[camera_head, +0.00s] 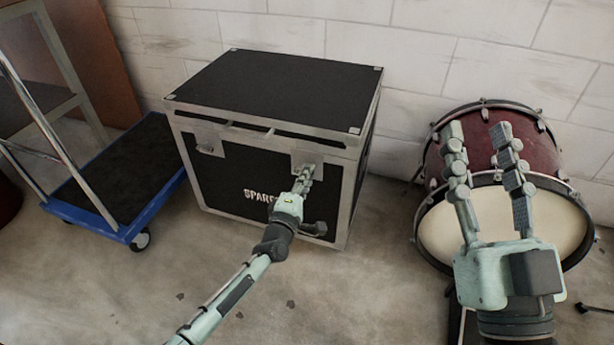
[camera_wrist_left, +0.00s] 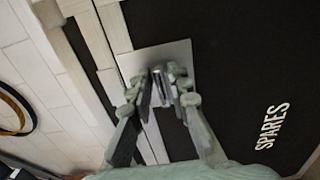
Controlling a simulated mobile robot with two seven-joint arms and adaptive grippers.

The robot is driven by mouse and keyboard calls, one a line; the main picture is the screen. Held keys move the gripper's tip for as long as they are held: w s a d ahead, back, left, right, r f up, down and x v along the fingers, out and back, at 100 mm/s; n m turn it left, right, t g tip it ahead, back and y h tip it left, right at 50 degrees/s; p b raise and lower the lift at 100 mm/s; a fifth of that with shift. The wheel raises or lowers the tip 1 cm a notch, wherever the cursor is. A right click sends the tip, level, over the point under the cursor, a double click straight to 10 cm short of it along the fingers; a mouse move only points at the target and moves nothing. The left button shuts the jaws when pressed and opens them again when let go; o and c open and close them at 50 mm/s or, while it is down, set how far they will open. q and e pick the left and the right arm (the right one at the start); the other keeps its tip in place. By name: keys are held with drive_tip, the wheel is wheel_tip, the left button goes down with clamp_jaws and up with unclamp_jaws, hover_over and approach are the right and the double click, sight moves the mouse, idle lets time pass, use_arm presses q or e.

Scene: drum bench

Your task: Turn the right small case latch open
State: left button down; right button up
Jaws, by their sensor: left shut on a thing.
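The black case with silver edges (camera_head: 228,165) stands on the floor against the wall, its lid closed and "SPARES" lettered on its front. The right latch sits on a silver plate high on the front; the left wrist view shows the plate (camera_wrist_left: 178,52) and the latch's metal knob (camera_wrist_left: 160,86). My left gripper (camera_head: 306,174) is at this latch, its fingers shut on the knob, which it partly hides; the fingers also show in the left wrist view (camera_wrist_left: 162,98). My right gripper (camera_head: 481,138) is open and empty, raised in front of the drum, away from the case.
The left latch (camera_head: 207,148) is on the same front. A dark handle (camera_head: 314,229) sits lower down. A blue-edged trolley (camera_head: 122,236) stands left of the case. A red drum (camera_head: 433,160) stands at right. The floor before the case is mostly clear.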

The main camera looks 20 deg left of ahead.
use_arm(q)
drive_tip(key=c, duration=1.6)
unclamp_jaws()
drive_tip(key=s, duration=1.2)
drive_tip(key=shift+a, duration=0.2)
